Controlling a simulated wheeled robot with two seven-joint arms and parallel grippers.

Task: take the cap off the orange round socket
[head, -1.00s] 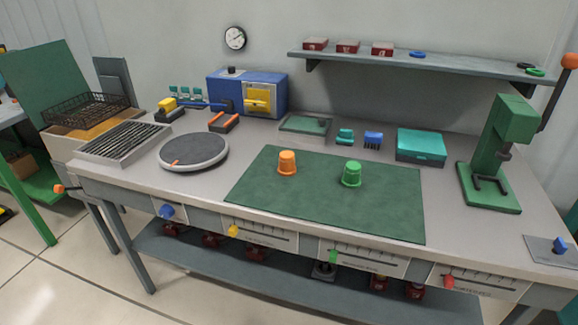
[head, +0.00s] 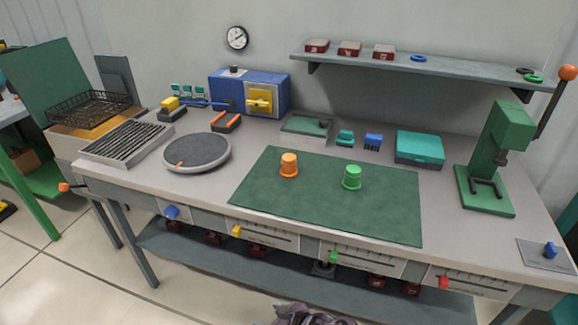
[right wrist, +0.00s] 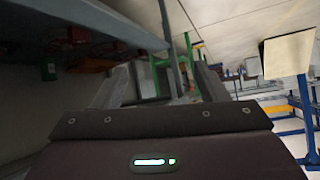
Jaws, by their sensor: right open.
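An orange cap (head: 289,165), shaped like an upturned cup, stands on the green mat (head: 330,215) in the head view. No separate round socket shows; anything under the cap is hidden. A similar green cap (head: 352,177) stands to its right, apart from it. My right gripper (right wrist: 165,82) is open in the right wrist view, with nothing seen between its fingers, away from the caps. My left gripper is not in view.
A grey turntable (head: 197,152) lies left of the mat, and a teal box (head: 420,148) stands behind its right end. A green press (head: 490,165) stands at the right. The mat's front is clear. Sliders line the bench's front edge.

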